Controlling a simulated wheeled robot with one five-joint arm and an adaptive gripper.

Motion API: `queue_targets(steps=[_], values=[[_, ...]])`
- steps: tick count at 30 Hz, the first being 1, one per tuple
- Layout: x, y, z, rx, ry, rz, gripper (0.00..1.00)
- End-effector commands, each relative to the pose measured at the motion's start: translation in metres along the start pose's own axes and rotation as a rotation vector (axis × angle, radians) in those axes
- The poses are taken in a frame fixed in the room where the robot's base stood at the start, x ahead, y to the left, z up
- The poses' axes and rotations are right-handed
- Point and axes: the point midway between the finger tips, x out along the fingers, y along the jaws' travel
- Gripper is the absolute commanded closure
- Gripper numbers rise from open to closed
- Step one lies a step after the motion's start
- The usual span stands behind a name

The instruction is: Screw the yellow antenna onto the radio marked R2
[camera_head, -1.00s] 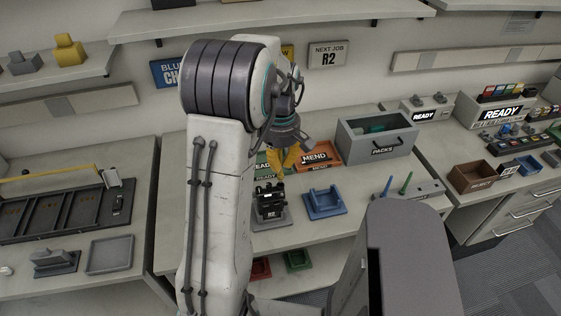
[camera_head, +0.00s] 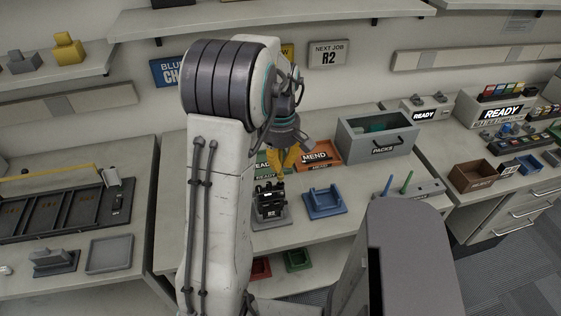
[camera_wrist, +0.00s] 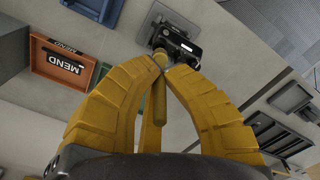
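The black radio marked R2 (camera_head: 268,203) stands upright in a grey cradle (camera_head: 283,219) on the middle bench. It also shows beyond my fingertips in the wrist view (camera_wrist: 178,43). My gripper (camera_head: 284,158) has yellow fingers and is just behind and above the radio in the head view. In the wrist view, the fingers (camera_wrist: 166,72) come together around the slim yellow antenna (camera_wrist: 159,100). The antenna's far end points at the radio's top edge; I cannot tell whether they touch. In the head view, the antenna does not stand out from the yellow fingers.
An empty blue cradle (camera_head: 325,202) is right of the radio. An orange MEND tray (camera_head: 318,154) and a partly hidden green READY tray (camera_head: 262,172) lie behind. A grey PACKS bin (camera_head: 378,151) is back right. Blue and green antennas (camera_head: 405,183) stand in a rack near the front right.

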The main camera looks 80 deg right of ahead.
Motion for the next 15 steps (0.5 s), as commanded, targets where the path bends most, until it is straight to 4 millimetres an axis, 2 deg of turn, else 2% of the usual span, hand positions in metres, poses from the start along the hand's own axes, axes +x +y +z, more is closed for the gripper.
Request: queue_targets(steps=[15], values=[[0.013, 0.000, 0.000, 0.000, 0.000, 0.000, 1.00]])
